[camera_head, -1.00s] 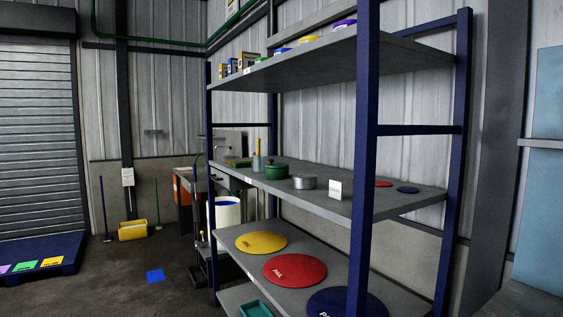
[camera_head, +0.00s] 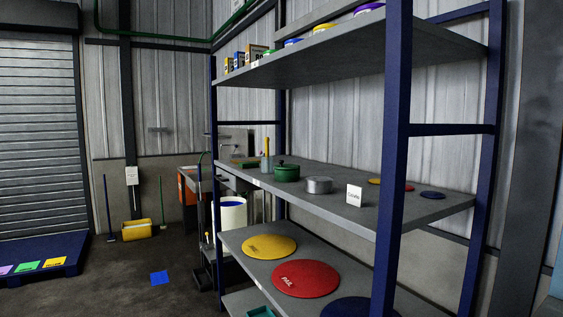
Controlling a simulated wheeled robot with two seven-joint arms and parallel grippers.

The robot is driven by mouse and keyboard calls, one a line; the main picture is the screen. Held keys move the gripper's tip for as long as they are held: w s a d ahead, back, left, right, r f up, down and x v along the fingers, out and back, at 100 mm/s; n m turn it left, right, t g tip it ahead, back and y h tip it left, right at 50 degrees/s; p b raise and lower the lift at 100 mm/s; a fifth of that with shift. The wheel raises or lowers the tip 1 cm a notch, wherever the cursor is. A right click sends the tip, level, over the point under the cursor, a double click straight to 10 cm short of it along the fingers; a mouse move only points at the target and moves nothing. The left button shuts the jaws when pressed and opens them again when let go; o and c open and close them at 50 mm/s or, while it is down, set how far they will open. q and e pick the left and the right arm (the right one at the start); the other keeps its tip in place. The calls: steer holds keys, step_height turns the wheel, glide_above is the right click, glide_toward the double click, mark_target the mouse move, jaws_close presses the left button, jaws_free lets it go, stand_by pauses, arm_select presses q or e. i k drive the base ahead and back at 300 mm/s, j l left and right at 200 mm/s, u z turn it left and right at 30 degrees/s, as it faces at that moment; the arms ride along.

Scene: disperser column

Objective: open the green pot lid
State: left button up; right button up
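The green pot (camera_head: 287,174) stands upright on the middle shelf of a blue-post rack. Its green lid (camera_head: 286,167) with a small dark knob sits on top of it, so the inside of the pot is hidden. Neither of my grippers shows in the head view.
A grey metal pot (camera_head: 319,185) and a white card (camera_head: 354,195) stand to the right of the green pot on the middle shelf (camera_head: 400,212). A yellow upright item in a holder (camera_head: 266,160) stands to its left. A blue post (camera_head: 393,150) rises at the front. Floor at left is mostly clear.

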mark_target(280, 167)
steer(key=i+j, duration=0.25)
steer(key=i, duration=0.2)
steer(key=i+j+z, duration=0.1)
steer(key=i+j, duration=0.2)
steer(key=i, duration=0.2)
steer(key=i+j, duration=0.3)
steer(key=i, duration=0.15)
steer(key=z, duration=0.05)
